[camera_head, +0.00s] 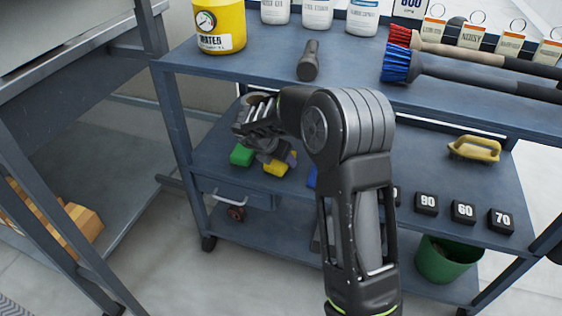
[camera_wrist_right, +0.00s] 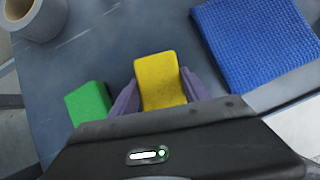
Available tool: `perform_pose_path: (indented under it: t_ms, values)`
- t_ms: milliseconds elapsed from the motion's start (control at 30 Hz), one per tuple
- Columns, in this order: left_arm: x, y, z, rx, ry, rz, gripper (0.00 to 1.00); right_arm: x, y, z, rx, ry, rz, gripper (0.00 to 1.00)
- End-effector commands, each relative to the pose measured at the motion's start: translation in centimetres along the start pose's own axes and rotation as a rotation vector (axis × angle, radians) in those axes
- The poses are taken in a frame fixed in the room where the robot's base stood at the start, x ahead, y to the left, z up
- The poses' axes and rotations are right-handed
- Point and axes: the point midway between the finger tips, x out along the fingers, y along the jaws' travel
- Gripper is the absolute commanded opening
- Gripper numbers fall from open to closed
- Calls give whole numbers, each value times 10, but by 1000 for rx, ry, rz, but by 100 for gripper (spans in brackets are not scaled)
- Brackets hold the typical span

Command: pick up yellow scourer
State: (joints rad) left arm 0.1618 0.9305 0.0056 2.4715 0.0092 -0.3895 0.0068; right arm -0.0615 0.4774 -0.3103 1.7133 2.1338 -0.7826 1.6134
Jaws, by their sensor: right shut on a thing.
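The yellow scourer (camera_wrist_right: 160,78) is between the two purple fingers of my right gripper (camera_wrist_right: 160,92) in the wrist view, with a finger against each side. My right gripper is shut on it. In the head view the scourer (camera_head: 274,169) shows under my right gripper (camera_head: 277,160), low over the cart's middle shelf. I cannot tell whether it touches the shelf. My left gripper is not in view.
A green scourer (camera_wrist_right: 88,103) lies just left of the gripper, and a blue cloth (camera_wrist_right: 257,42) lies to the right. A roll (camera_wrist_right: 36,15) stands at the far left. The cart's top shelf (camera_head: 262,60) overhangs behind my arm. Black numbered blocks (camera_head: 427,204) sit right.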

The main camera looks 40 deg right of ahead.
Motion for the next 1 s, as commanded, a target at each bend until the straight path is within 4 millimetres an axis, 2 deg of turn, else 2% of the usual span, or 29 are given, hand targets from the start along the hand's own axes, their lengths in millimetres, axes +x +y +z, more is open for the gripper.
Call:
perform_pose_path:
  t_ms: [367,567,733,867,1000]
  values:
    - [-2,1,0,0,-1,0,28,-2,0,2,0,1,-1,15]
    - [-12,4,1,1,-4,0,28,-15,0,10,1,0,0,15]
    - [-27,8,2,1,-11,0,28,-35,0,23,1,0,1,15]
    - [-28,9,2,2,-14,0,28,-46,1,-3,-6,2,1,15]
    - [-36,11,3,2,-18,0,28,-69,1,-37,-8,2,3,15]
